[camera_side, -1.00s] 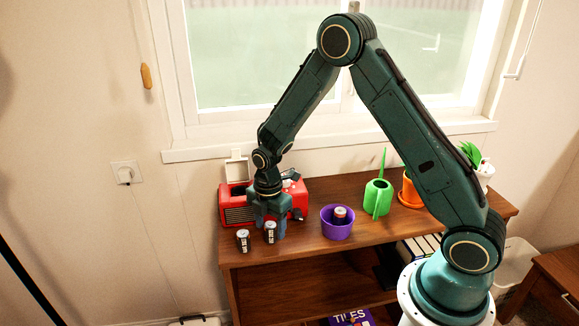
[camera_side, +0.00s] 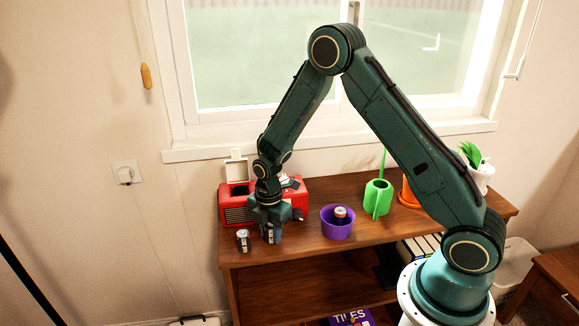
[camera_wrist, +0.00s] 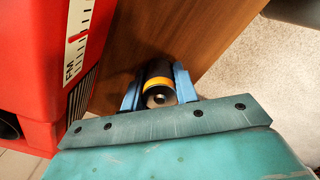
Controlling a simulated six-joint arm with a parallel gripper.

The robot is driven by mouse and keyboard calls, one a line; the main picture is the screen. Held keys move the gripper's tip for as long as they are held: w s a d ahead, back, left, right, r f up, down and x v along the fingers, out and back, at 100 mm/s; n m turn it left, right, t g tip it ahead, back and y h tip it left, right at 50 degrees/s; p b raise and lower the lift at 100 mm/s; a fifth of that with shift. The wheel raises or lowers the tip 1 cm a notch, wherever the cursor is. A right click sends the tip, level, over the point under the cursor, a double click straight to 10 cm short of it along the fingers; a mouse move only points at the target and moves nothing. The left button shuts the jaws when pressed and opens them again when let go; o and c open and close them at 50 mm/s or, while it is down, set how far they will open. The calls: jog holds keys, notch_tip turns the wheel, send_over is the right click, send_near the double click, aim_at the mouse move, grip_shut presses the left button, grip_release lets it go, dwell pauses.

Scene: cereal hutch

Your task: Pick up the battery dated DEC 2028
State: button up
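My gripper (camera_side: 271,234) points down at the front left of the cabinet top, with one dark battery (camera_wrist: 158,82) between its blue fingers (camera_wrist: 157,92). The wrist view shows this battery's end and a yellow band. The fingers are close on both sides, but I cannot tell whether they press on it. A second battery (camera_side: 242,241) stands upright to the left, its printing too small to read. Another battery (camera_side: 340,214) is in the purple bowl (camera_side: 336,231). No DEC 2028 date is legible.
A red radio (camera_side: 236,209) stands right behind my gripper, with its FM dial (camera_wrist: 78,40) close in the wrist view. A green watering can (camera_side: 377,198) and an orange pot (camera_side: 408,193) stand to the right. The cabinet's front edge (camera_side: 300,258) is near.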

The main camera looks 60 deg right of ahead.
jog(key=c, duration=0.3)
jog(key=shift+r, duration=0.1)
notch_tip(320, 180, up, 20)
jog(key=shift+f, duration=0.1)
dwell(0.6)
